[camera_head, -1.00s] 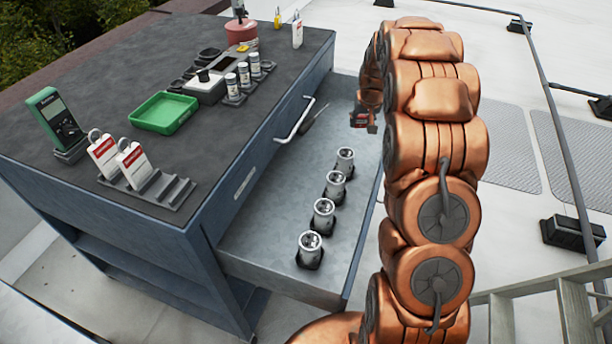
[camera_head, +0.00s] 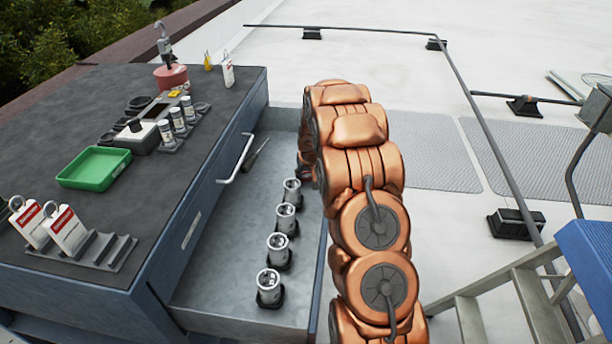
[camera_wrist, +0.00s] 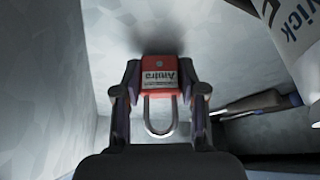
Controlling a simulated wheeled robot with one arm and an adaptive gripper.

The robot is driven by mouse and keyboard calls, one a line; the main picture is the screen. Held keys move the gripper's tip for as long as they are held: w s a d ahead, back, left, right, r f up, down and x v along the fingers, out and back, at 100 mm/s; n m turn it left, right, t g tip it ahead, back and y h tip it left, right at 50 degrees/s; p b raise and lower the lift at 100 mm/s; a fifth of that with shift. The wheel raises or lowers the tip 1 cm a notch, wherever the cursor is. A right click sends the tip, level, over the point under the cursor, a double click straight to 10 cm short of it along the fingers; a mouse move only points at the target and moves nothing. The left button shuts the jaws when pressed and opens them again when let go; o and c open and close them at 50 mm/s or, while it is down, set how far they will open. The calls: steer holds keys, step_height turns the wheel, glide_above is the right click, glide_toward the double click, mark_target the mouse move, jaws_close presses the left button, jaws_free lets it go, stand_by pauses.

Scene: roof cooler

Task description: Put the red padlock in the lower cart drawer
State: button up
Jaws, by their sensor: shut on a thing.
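The red padlock (camera_wrist: 159,76) with a silver shackle is between the two fingers of my gripper (camera_wrist: 160,97) in the wrist view. My gripper is shut on its red body, and the shackle points back toward the palm. Grey metal drawer walls and floor surround it in that view. In the head view the open drawer (camera_head: 222,250) of the blue cart (camera_head: 160,268) is pulled out to the right. My arm reaches over the drawer's far right part. I cannot tell whether the padlock touches the drawer floor.
Several silver cylinders (camera_head: 269,287) stand in a row in the drawer. A screwdriver (camera_head: 256,152) lies at its far end; a tool handle (camera_wrist: 258,104) shows beside my right finger. The cart top holds a green tray (camera_head: 95,168) and tags (camera_head: 66,231). A stepladder (camera_head: 530,310) stands at right.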

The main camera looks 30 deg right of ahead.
steer(key=shift+f, duration=0.15)
steer(key=o, duration=1.2)
